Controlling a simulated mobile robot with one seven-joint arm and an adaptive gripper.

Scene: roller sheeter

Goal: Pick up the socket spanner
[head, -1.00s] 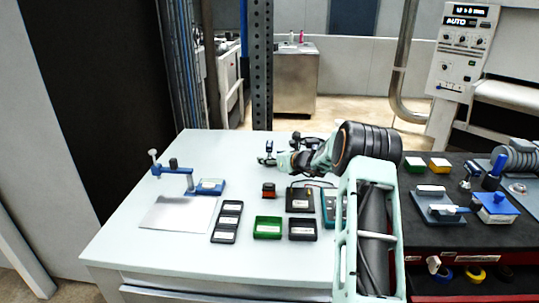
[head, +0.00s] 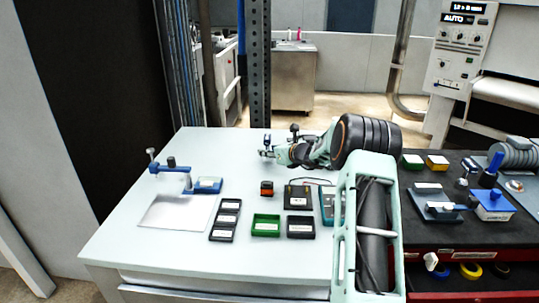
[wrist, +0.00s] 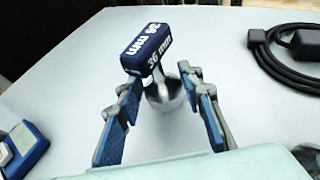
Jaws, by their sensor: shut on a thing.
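The socket spanner is in the wrist view, with a dark blue handle head (wrist: 146,47) marked "36 mm" and a shiny metal lower part between my fingers. My gripper (wrist: 160,84) is shut on it, one blue-padded finger on each side. In the head view my gripper (head: 266,153) is over the far part of the pale table (head: 225,150), and the spanner shows there as a small dark upright shape (head: 267,140). The spanner's lower end is partly hidden, and I cannot tell whether it clears the table.
A blue clamp stand (head: 205,186) and a metal sheet (head: 172,212) lie at left. A black tray (head: 226,220), green tray (head: 266,226) and small orange-black block (head: 267,188) lie nearer. A black cable (wrist: 270,65) is at right in the wrist view.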

